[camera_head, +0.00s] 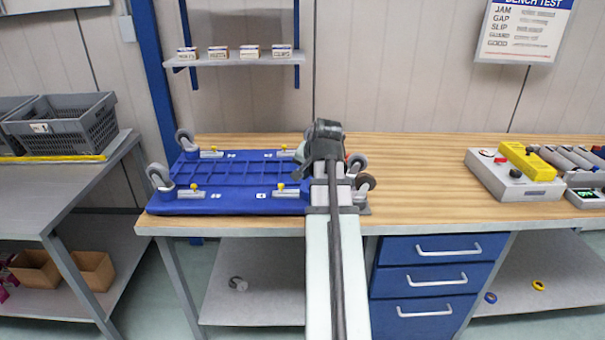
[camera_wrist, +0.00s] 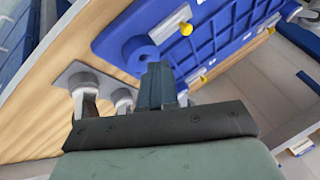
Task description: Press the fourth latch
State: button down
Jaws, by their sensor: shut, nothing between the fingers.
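A blue dolly deck (camera_head: 235,170) lies with its wheels up on the wooden bench. My gripper (camera_head: 299,154) is over the deck's right end, close to the back right latch; contact cannot be told. In the wrist view my gripper (camera_wrist: 157,82) is shut and empty over the blue deck (camera_wrist: 225,45).
Grey casters stand up at the left corners (camera_head: 160,177) and right end (camera_head: 365,182), close to my arm. A grey box with a yellow part (camera_head: 520,178) is on the right of the bench (camera_head: 430,175). The bench middle is clear. A grey crate (camera_head: 70,135) stands left.

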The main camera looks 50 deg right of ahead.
aim_at(280, 187)
jog(key=x, duration=0.8)
jog(key=shift+w+a+f, duration=0.1)
jog(key=shift+w+f, duration=0.05)
jog(key=shift+w, duration=0.35)
jog(key=shift+w+a+f, duration=0.15)
jog(key=shift+w, duration=0.4)
jog(key=shift+w+a+f, duration=0.1)
jog(key=shift+w+a, duration=0.05)
jog(key=shift+w, duration=0.25)
jog(key=shift+w+a+f, duration=0.1)
jog(key=shift+w+a, duration=0.05)
jog(key=shift+w, duration=0.25)
jog(key=shift+w+a, duration=0.8)
jog(key=shift+s, duration=0.1)
jog(key=s, duration=0.2)
jog(key=s+d+r, duration=0.1)
jog(key=shift+s+d, duration=0.1)
jog(key=shift+s, duration=0.3)
jog(key=v, duration=0.9)
jog(key=shift+r, duration=0.4)
